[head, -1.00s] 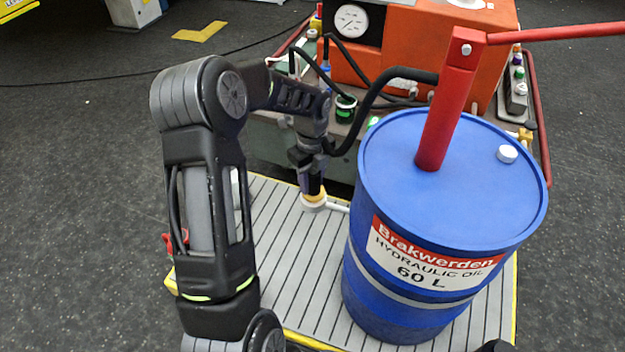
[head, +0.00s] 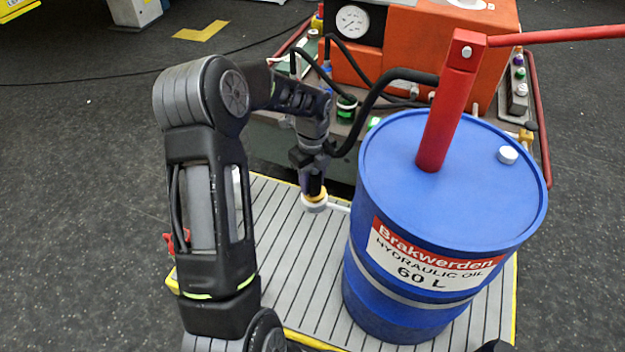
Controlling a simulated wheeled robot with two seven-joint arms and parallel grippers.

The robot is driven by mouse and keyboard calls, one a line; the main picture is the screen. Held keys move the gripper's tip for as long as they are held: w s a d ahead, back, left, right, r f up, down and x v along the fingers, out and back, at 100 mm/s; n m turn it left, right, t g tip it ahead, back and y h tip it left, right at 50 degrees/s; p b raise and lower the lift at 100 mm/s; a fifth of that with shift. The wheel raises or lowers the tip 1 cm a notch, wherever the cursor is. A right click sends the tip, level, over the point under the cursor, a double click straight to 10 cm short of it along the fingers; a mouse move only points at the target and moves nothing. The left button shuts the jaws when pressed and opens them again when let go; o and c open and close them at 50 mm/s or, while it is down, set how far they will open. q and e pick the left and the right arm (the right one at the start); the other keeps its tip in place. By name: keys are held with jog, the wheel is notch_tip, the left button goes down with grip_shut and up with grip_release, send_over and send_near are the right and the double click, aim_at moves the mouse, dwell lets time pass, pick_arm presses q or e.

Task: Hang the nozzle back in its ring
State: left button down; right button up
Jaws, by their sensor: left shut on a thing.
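The ring (head: 312,207) is a pale loop on a short white rod that comes out of the left side of the blue barrel (head: 440,215). My left gripper (head: 312,182) points down right above it and is shut on the nozzle. The nozzle is mostly hidden by the fingers; a yellow collar (head: 316,196) shows just below them, at the ring. I cannot tell whether the nozzle's tip is inside the ring or only over it. The black hose (head: 368,108) curves from the red pump (head: 446,120) down to the gripper. My right gripper is not in view.
The barrel stands on a grey slatted deck (head: 285,265) with yellow edges. Behind it is an orange unit with a gauge (head: 353,22). The red pump lever (head: 560,33) reaches out to the right. The deck left of the barrel is clear.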

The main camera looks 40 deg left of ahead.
pick_arm(q)
jog(key=shift+f+b, duration=0.3)
jog(key=shift+f, duration=0.3)
jog(key=c, duration=1.3)
grip_release()
jog(key=shift+o, duration=0.2)
notch_tip(320, 180, up, 4)
jog(key=p, duration=0.3)
jog(key=shift+f, duration=0.1)
notch_tip(320, 180, up, 7)
jog(key=p, duration=0.6)
jog(key=shift+s, duration=0.1)
